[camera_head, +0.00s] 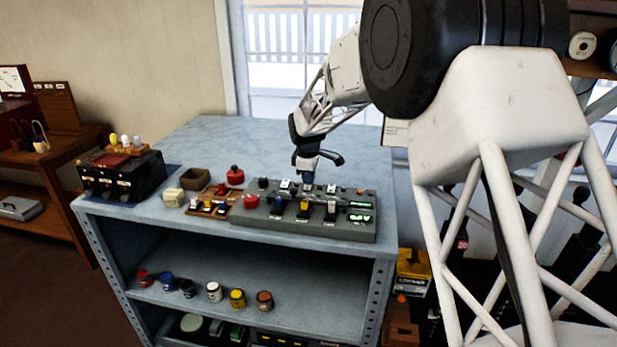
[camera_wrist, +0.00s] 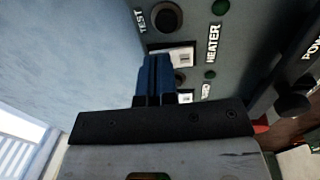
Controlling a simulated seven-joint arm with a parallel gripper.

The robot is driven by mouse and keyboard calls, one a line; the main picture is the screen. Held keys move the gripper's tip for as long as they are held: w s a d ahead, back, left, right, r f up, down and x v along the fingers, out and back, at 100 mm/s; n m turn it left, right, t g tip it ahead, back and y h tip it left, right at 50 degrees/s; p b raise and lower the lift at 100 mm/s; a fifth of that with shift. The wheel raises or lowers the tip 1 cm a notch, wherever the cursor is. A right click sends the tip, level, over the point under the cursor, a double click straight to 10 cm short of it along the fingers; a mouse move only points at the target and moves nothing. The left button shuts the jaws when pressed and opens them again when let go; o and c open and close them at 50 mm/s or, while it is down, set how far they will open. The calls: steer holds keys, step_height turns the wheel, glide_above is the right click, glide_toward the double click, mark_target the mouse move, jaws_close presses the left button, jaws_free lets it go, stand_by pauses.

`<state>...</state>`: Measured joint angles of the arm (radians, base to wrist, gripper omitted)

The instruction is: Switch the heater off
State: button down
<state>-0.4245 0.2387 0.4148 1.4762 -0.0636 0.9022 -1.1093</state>
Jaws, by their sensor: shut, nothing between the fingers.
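The grey control panel (camera_head: 290,226) stands on the blue-grey bench, with its switches in rows. My gripper (camera_head: 308,179) is over the back part of the panel, pointing down. In the wrist view my gripper (camera_wrist: 156,58) is shut and empty, its blue fingertips close together. The HEATER label (camera_wrist: 213,43) is just right of the fingers. A white switch plate (camera_wrist: 184,55) is beside the fingertips, partly covered by them. A dark round part (camera_wrist: 180,78) shows right of the fingers. I cannot tell the heater switch's position, or whether the fingers touch it.
In the wrist view, a black knob (camera_wrist: 167,17) sits by the TEST label, and green lamps (camera_wrist: 221,7) show nearby. A black lever or knob (camera_wrist: 293,100) is at the right. A red button (camera_head: 251,201) is at the panel's left end. The bench behind the panel is clear.

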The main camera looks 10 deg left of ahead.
steer(key=shift+f, duration=0.35)
steer(key=shift+s, duration=0.1)
steer(key=shift+s+r, duration=0.15)
steer(key=shift+s, duration=0.45)
steer(key=shift+r, duration=0.2)
step_height(320, 180, up, 14)
steer(key=s, duration=0.1)
steer(key=shift+s+f, duration=0.15)
steer(key=shift+s, duration=0.25)
stand_by(0.4)
